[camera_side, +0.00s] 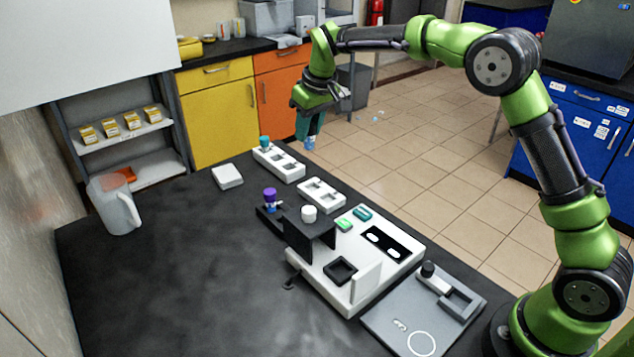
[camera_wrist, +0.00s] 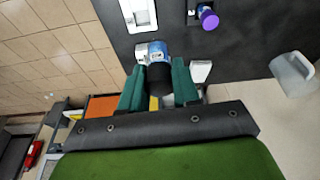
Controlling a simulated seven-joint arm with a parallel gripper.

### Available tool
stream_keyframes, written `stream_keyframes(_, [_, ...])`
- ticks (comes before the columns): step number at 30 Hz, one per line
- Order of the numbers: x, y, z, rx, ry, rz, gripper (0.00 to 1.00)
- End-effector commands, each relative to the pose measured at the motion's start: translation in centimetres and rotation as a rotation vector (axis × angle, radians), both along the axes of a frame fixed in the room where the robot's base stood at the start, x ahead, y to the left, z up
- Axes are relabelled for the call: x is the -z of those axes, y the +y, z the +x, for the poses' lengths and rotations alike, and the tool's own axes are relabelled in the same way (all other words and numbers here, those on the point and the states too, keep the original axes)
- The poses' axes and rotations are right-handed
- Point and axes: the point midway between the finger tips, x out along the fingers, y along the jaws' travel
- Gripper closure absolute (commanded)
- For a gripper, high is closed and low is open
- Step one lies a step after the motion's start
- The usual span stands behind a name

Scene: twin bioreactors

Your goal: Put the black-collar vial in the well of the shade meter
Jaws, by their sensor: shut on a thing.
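My gripper (camera_side: 311,128) is shut on the black-collar vial and holds it up in the air near the table's far edge, beyond the white racks. In the wrist view the vial's black collar (camera_wrist: 158,82) shows between the two teal fingers, with its blue body (camera_wrist: 158,50) pointing away from the palm. The body also shows below the fingers in the side view (camera_side: 309,143). A white device that looks like the shade meter (camera_side: 322,284) stands on the table, well apart from the vial. It has a black-rimmed square well (camera_side: 340,270) and a black panel (camera_side: 384,243).
A teal-capped vial (camera_side: 265,141) stands in the far white rack (camera_side: 287,170); another white rack (camera_side: 321,195) is nearer. A purple-capped vial (camera_side: 270,195) stands by a dark upright panel (camera_side: 298,243). A jug (camera_side: 117,208) stands left. The table's left front is clear.

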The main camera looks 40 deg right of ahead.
Motion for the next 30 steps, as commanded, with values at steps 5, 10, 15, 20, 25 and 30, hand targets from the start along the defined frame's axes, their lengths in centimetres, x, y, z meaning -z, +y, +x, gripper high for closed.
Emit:
stream_keyframes(5, [-2.5,4.9,-6.4,-0.175,-0.001,0.0,0.98])
stream_keyframes(10, [-2.5,8.6,-13.2,-0.37,-0.002,-0.004,0.98])
stream_keyframes(15, [-0.8,10.7,-19.2,-0.543,-0.001,-0.004,0.98])
stream_keyframes(20, [1.3,11.4,-22.6,-0.655,0.001,-0.002,0.98])
stream_keyframes(25, [3.0,11.4,-23.3,-0.717,0.001,0.0,0.98])
stream_keyframes(30, [6.1,11.3,-23.3,-0.727,0.005,0.001,0.98])
